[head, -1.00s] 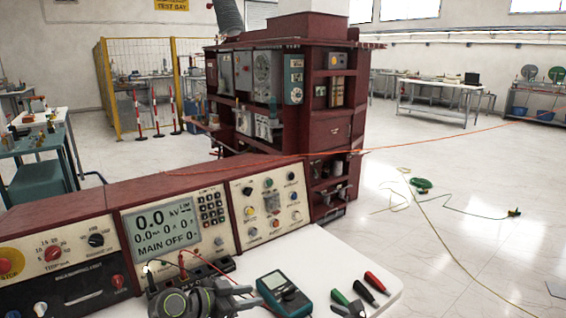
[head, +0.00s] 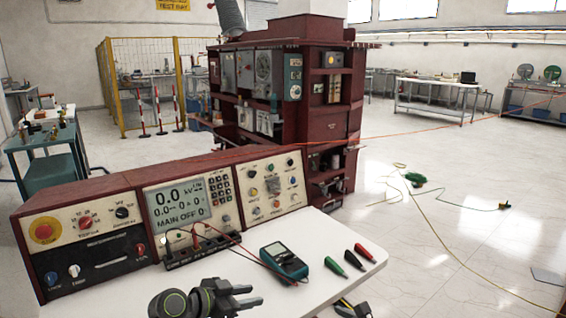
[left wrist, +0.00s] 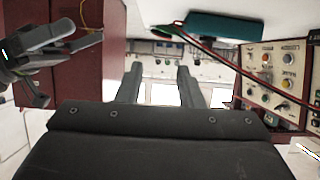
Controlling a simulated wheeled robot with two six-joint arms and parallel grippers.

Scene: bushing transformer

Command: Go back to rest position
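My left gripper (head: 254,295) is low in the head view, over the near part of the white table, left of and nearer than the teal multimeter (head: 283,261). Its two fingers are apart with nothing between them, as the left wrist view also shows (left wrist: 158,85). My right gripper (head: 352,308) shows only in part at the bottom edge of the head view. In the left wrist view it is at the left (left wrist: 52,65), with its fingers spread and no object between them. Both grippers appear clear of the tabletop items.
The test console (head: 180,205) stands along the table's back, with leads running to the multimeter. Green, black and red probes (head: 354,258) lie near the right edge of the white table (head: 215,275). A large red cabinet (head: 300,120) stands behind. Cables cross the open floor at right.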

